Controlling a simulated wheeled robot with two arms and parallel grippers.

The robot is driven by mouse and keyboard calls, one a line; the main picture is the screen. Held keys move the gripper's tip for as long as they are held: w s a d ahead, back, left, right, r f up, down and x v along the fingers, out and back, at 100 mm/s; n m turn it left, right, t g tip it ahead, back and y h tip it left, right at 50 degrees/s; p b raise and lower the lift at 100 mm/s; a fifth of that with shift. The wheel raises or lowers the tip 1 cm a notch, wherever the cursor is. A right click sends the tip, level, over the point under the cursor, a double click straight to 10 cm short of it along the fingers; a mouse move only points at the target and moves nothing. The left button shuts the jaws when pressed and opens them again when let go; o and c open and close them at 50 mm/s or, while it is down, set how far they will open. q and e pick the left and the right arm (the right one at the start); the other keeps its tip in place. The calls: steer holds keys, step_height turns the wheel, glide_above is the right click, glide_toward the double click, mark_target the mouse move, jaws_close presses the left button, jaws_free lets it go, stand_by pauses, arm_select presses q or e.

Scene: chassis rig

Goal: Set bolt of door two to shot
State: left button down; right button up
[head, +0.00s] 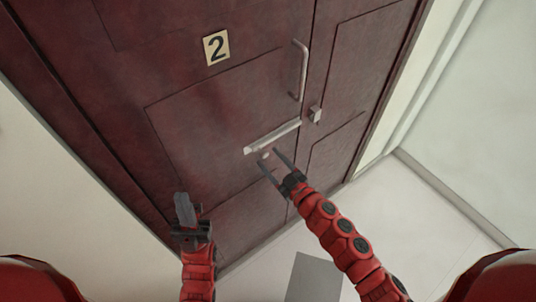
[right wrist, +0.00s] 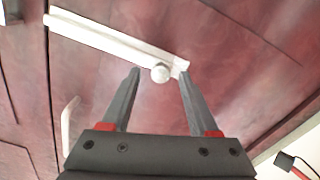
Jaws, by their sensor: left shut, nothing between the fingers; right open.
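Door two is dark red-brown with a "2" plate (head: 217,47) on its face. Its bolt (head: 280,133) is a pale bar-shaped fitting that slants up to the right, with a round knob (head: 264,155) near its left end. A small pale keeper (head: 315,114) sits across the door seam, and I see no rod spanning the gap to it. My right gripper (head: 269,157) is open, its fingertips on either side of the knob; the right wrist view shows the knob (right wrist: 161,73) between the fingers, not gripped. My left gripper (head: 184,196) is shut and empty, left of the bolt.
A vertical pull handle (head: 303,70) stands out above the bolt, close to the seam. It also shows in the right wrist view (right wrist: 70,120). A pale wall (head: 490,90) is at the right. A grey flat patch (head: 314,278) lies on the pale floor below.

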steer(key=shift+w+a, duration=0.5)
steer(key=shift+w, duration=0.05)
jaws_close()
stand_by(1.1)
